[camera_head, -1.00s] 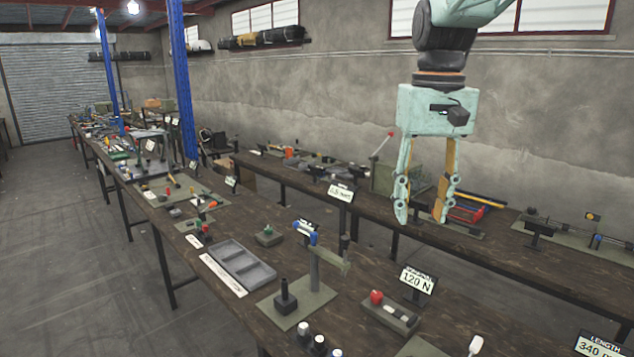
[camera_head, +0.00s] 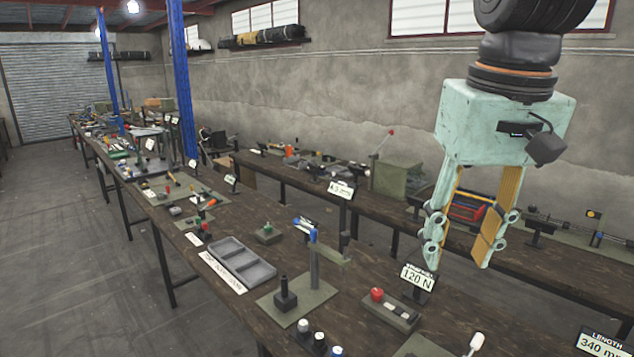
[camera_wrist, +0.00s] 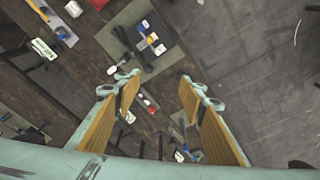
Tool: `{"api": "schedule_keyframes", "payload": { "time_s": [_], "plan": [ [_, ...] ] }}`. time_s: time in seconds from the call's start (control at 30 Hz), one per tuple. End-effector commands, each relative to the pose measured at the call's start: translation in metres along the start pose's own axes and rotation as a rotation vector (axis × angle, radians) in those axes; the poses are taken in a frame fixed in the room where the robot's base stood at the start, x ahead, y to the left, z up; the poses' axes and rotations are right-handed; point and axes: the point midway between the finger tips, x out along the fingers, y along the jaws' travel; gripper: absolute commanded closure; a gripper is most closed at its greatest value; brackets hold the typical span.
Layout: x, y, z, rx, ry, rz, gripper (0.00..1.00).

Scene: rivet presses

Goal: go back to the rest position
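My gripper (camera_head: 462,258) hangs pointing down above the near workbench (camera_head: 200,232), on the right side of the head view. Its two fingers are spread apart with nothing between them. In the wrist view my gripper (camera_wrist: 160,92) is also open and empty, with the bench well below its fingertips. A red knob (camera_head: 377,294) on a small base sits below and left of my gripper.
A grey divided tray (camera_head: 240,258) lies left of the press. A "120 N" sign (camera_head: 417,278) stands just under my gripper. A second bench behind holds a red toolbox (camera_head: 468,210) and a green box (camera_head: 396,176). The floor (camera_head: 70,270) at left is clear.

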Motion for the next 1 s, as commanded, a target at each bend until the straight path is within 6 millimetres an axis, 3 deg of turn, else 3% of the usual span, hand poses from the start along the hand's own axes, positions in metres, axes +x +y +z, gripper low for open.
{"api": "schedule_keyframes", "payload": {
  "time_s": [0.47, 1.0],
  "plan": [
    [0.008, -0.001, 0.083, 0.007, 0.071, -0.001, 0.63],
    [0.034, -0.003, 0.166, 0.014, 0.145, -0.002, 0.63]
  ]
}}
